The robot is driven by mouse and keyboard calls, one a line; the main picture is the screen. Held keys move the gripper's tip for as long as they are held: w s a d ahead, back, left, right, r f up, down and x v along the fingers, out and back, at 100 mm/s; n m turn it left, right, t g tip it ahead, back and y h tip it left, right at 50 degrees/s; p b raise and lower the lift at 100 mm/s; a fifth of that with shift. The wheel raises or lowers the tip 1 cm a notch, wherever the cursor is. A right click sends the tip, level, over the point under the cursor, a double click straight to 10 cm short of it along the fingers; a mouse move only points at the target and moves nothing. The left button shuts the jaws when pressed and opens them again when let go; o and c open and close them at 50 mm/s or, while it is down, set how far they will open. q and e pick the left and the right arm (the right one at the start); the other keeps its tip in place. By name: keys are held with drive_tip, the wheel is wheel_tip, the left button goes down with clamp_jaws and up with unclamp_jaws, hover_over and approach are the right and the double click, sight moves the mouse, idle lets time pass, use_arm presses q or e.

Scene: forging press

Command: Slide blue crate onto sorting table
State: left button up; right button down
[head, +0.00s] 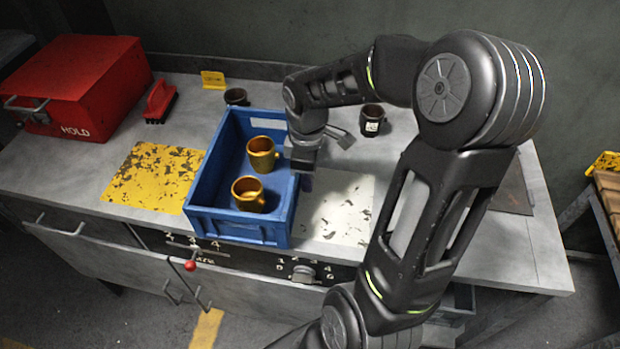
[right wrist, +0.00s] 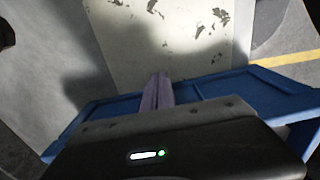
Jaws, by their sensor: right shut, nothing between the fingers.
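The blue crate (head: 236,227) stands on the grey sorting table (head: 75,184), between a worn yellow patch and a worn white patch. Two gold mugs (head: 262,154) (head: 248,194) stand upright inside it. My right gripper (head: 306,181) points down at the crate's right side wall, with its fingers shut and nothing between them. In the right wrist view the shut fingers (right wrist: 157,92) show in front of the crate's blue rim (right wrist: 262,92). I cannot tell whether they touch the wall. My left gripper is out of view.
A red box marked HOLD (head: 85,85) and a red brush (head: 160,102) are at the left. The yellow patch (head: 150,174) and white patch (head: 335,208) are clear.

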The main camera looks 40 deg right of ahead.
sight(210, 165)
drive_tip(key=shift+w, duration=0.1)
drive_tip(key=w+a, duration=0.5)
drive_tip(key=w, duration=0.2)
drive_tip(key=w+a, duration=0.6)
drive_tip(key=w, duration=0.1)
drive_tip(key=w+a, duration=0.5)
drive_tip(key=w, duration=0.3)
drive_tip(key=shift+a+p, duration=0.15)
drive_tip(key=shift+p, duration=0.2)
drive_tip(key=shift+s+d, duration=0.2)
drive_tip(key=shift+s, duration=0.05)
drive_tip(key=shift+s+d, duration=0.2)
drive_tip(key=s+d, duration=0.2)
drive_tip(key=s, duration=0.1)
drive_tip(key=shift+d+r, duration=0.1)
drive_tip(key=shift+r, duration=0.3)
wheel_tip(210, 165, up, 9)
drive_tip(key=b, duration=0.1)
drive_tip(key=shift+r, duration=0.15)
